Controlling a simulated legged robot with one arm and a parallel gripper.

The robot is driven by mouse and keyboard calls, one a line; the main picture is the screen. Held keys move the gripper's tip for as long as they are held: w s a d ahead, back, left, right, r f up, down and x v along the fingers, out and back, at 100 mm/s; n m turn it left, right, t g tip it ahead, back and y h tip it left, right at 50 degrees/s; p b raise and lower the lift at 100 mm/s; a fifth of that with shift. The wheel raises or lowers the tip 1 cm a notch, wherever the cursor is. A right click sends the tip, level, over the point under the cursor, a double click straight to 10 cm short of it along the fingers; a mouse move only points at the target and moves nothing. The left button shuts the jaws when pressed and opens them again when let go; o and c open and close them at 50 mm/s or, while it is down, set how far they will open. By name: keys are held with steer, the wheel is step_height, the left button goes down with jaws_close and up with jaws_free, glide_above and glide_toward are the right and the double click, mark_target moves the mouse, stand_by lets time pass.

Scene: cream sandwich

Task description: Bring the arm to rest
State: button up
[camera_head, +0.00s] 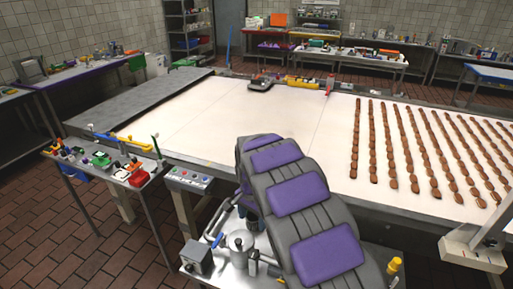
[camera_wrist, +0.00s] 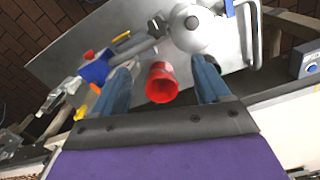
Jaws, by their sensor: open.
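My arm (camera_head: 300,195), grey with purple panels, rises in the front middle of the head view and bends over at the top. In the wrist view my gripper (camera_wrist: 161,66) shows two blue fingers spread wide apart. A red cup-like object (camera_wrist: 162,83) appears between the fingers in the picture. I cannot tell its distance, and neither finger visibly touches it.
A metal cart (camera_head: 345,262) with a steel pot (camera_head: 240,243) stands below my arm. The wide white conveyor table (camera_head: 215,118) holds rows of brown pieces (camera_head: 410,140) at right. A cluttered side table (camera_head: 150,187) is at left. Tiled floor (camera_head: 50,235) is open at front left.

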steer(key=s+d+r+n+b, duration=0.1)
steer(key=s+d+r+b, duration=0.1)
steer(key=s+d+r, duration=0.5)
steer(key=s+d+n+b, duration=0.1)
steer(key=s+d+n, duration=0.1)
steer(key=s+d, duration=0.6)
steer(key=s+d+f+n+g+b, duration=0.1)
steer(key=s+n+b, duration=0.1)
steer(key=s, duration=1.1)
steer(key=s+f+n+b, duration=0.1)
steer(key=s+n, duration=0.1)
steer(key=s, duration=1)
steer(key=shift+s+d+f+g+b, duration=0.25)
steer(key=shift+s+d+g+b, duration=0.1)
steer(key=shift+g, duration=0.05)
